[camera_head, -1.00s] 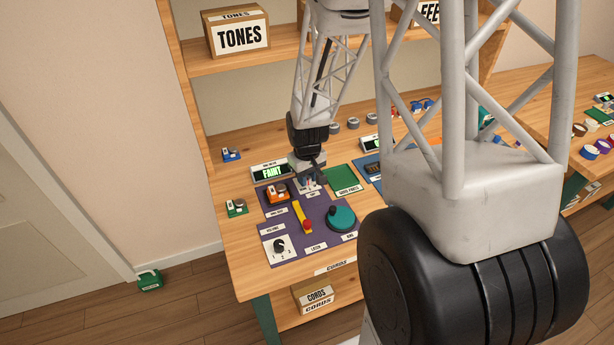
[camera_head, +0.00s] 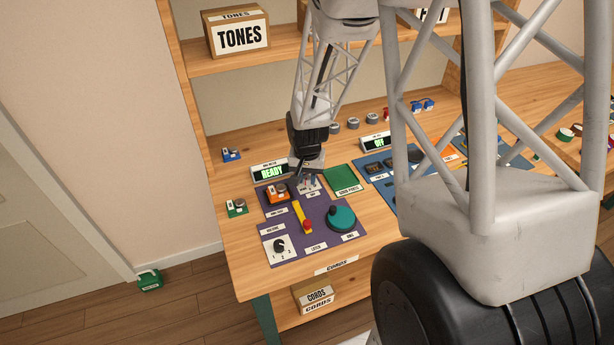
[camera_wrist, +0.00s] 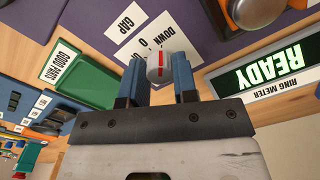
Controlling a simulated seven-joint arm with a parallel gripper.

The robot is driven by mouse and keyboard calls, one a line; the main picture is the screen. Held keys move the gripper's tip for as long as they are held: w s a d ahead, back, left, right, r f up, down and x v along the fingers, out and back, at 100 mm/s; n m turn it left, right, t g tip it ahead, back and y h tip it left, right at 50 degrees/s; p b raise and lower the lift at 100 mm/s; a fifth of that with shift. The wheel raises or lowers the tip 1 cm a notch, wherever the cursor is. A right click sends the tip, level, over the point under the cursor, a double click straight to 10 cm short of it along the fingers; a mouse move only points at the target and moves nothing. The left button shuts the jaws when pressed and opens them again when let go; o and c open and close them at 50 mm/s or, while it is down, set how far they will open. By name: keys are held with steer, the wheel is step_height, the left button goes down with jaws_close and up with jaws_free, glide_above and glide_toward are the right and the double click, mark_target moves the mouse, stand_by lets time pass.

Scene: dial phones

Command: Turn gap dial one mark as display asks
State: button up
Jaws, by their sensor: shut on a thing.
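The gap dial (camera_wrist: 159,68) is a small grey knob with a red line, on a white plate marked DOWN and 0 (camera_wrist: 150,45), beside a GAP label (camera_wrist: 128,22). My gripper (camera_wrist: 157,75) has its two blue fingers on either side of the knob, shut on it. In the head view my gripper (camera_head: 309,180) reaches down to the back right of the purple panel (camera_head: 283,225) and mostly hides the dial. The ring meter display (camera_head: 271,172) reads READY in green; it also shows in the wrist view (camera_wrist: 268,70).
An orange phone part (camera_head: 277,193), a yellow lever with a red end (camera_head: 302,218), a teal rotary dial (camera_head: 341,218) and a volume knob (camera_head: 279,246) are on the panel. A green tray (camera_head: 341,178) is close on the right. A second display (camera_head: 375,143) reads OFF.

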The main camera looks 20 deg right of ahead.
mark_target(307, 178)
steer(key=shift+m, duration=0.3)
steer(key=o, duration=0.9)
steer(key=shift+o, duration=0.2)
steer(key=shift+r, duration=0.2)
steer(key=shift+r, duration=3.75)
steer(key=shift+s, duration=0.1)
